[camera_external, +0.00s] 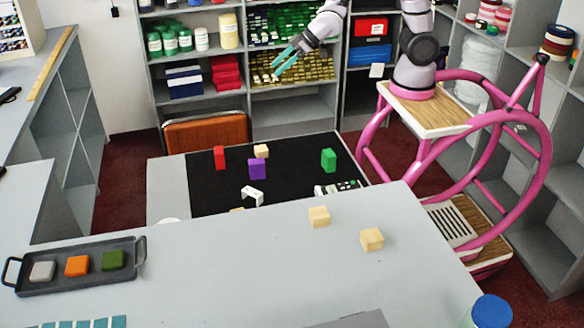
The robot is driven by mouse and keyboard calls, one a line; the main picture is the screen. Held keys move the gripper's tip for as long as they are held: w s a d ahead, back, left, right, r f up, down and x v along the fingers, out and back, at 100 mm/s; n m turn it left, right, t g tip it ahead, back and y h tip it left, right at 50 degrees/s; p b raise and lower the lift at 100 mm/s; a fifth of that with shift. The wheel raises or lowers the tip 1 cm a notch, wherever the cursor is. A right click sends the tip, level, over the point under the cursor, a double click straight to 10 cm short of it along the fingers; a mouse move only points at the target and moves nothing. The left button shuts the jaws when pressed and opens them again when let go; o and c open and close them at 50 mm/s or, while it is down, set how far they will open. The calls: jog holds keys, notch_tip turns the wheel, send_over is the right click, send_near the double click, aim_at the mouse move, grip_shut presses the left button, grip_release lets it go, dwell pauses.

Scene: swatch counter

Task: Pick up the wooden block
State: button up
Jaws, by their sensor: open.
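Several wooden-coloured blocks are in view. One pale wooden block (261,151) stands on the black mat (215,195) between the red and purple blocks. Two more, a wooden block (319,216) and another wooden block (372,239), sit on the near grey counter. A further tan piece (237,210) is mostly hidden behind the counter's far edge. My gripper (279,65), with teal fingers, is open and empty. It is raised well above the mat, in front of the back shelves, apart from every block.
A red block (219,158), a purple block (257,169), a green block (328,160) and a white bracket-like piece (252,195) are on the mat. A dark tray (78,281) with three coloured blocks is on the near counter.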

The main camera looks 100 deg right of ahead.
notch_tip(320, 180, down, 8)
jog(key=w+d+r, duration=0.1)
jog(key=w, duration=0.1)
jog(key=n+t+y, duration=0.2)
jog(key=t, duration=0.2)
send_near(262, 148)
jog(key=shift+s+d+r, duration=0.1)
jog(key=shift+s+r, duration=0.5)
jog(key=shift+r, duration=0.15)
jog(key=shift+s+f, duration=0.2)
jog(key=shift+f, duration=0.05)
jog(key=shift+w+a+f, duration=0.15)
jog(key=shift+a, duration=0.15)
jog(key=x, duration=0.4)
jog(key=shift+w+f, duration=0.1)
jog(key=shift+w, duration=0.2)
jog(key=x, duration=0.5)
jog(key=shift+w+d+f, duration=0.2)
jog(key=shift+w+f, duration=0.05)
